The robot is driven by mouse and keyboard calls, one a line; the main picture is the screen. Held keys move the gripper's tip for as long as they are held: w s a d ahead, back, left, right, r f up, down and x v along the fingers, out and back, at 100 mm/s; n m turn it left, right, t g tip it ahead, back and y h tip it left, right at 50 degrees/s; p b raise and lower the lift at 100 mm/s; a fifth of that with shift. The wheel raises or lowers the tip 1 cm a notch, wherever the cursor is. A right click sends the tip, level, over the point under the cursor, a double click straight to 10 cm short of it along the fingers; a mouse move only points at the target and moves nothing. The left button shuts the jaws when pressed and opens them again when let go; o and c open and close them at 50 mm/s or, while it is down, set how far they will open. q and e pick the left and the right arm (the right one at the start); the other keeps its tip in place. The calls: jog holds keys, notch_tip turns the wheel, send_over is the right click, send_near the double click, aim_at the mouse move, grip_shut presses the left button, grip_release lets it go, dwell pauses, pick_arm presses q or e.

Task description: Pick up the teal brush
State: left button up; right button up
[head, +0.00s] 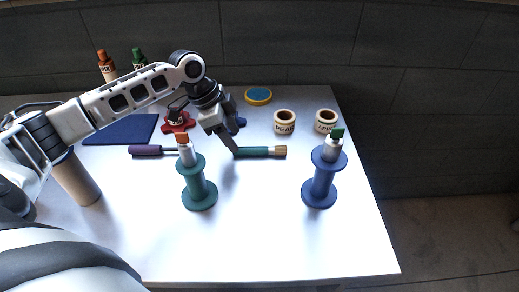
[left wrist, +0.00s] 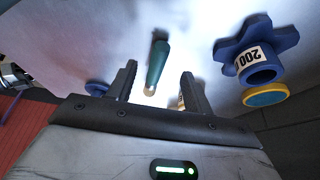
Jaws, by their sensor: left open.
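The teal brush (head: 252,151) lies flat on the white table, its tan bristle end (head: 280,151) pointing right in the head view. My left gripper (head: 232,145) is low over the table at the brush's left end and hides part of that end. In the left wrist view, the teal brush (left wrist: 158,62) shows beyond and between the two spread fingers of my left gripper (left wrist: 158,88). The gripper is open and empty; whether a finger touches the brush I cannot tell. My right gripper is not in view.
A teal spool stand (head: 199,190) with an orange-capped bottle stands in front of the gripper. A blue spool stand (head: 320,187) with a green-capped bottle is to the right. Two jars (head: 284,122), a red knob (head: 177,122) and a purple-handled tool (head: 145,150) are nearby. The front table is clear.

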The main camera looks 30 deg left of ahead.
aim_at(241, 147)
pick_arm(q)
jog(key=x, duration=0.4)
jog(key=shift+d+f, duration=0.25)
jog(key=c, duration=1.1)
notch_tip(241, 147, up, 10)
jog(key=shift+r, duration=0.1)
